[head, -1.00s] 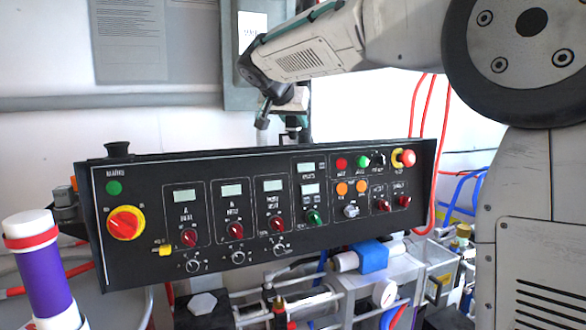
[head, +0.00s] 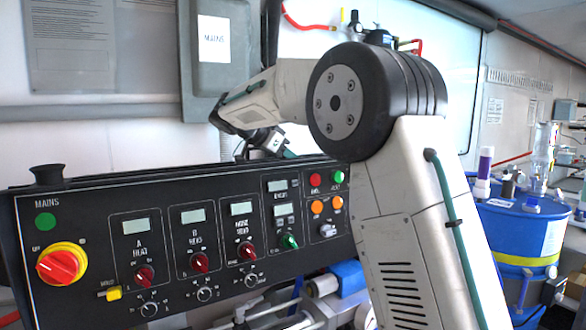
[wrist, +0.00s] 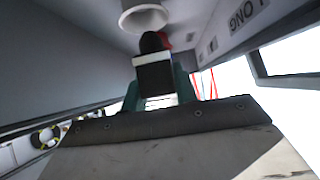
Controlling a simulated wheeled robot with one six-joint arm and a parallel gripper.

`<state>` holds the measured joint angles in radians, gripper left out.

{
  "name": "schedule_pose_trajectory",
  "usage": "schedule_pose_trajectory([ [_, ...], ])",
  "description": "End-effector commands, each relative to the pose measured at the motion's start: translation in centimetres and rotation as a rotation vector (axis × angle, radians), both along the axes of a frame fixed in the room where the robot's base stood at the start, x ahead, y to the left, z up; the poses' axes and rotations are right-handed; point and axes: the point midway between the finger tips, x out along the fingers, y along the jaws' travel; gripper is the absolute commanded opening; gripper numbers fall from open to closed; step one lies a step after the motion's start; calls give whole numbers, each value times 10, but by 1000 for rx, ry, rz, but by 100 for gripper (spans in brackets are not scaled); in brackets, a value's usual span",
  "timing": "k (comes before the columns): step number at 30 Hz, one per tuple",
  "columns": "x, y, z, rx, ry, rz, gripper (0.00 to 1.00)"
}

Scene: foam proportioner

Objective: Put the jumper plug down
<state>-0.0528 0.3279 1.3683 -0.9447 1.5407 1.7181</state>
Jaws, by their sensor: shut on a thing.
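My gripper (wrist: 160,92) shows in the wrist view, with teal fingers shut on the jumper plug (wrist: 153,70). The plug looks like a dark block with a pale edge and a black rounded end. In the head view my gripper (head: 268,145) is small, above and behind the top edge of the control panel (head: 85,205). I cannot make out the plug there. A pale round cup-like part (wrist: 144,16) is just beyond the plug in the wrist view; I cannot tell whether they touch.
The black panel carries a red and yellow mains switch (head: 61,264) and several knobs. My arm covers its right end. A grey box labelled MAINS (head: 213,75) is on the wall behind. A blue drum (head: 515,240) with items on top stands at the right.

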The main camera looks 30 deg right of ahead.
Motion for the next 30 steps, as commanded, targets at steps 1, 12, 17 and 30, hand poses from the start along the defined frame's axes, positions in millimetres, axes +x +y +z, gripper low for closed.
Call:
schedule_pose_trajectory([
  [1,0,0,-9,0,4,0,2],
  [12,0,-3,-26,0,1,-3,43],
  [17,-1,-4,-25,0,1,-3,51],
  [30,0,28,-3,1,-1,-1,51],
])
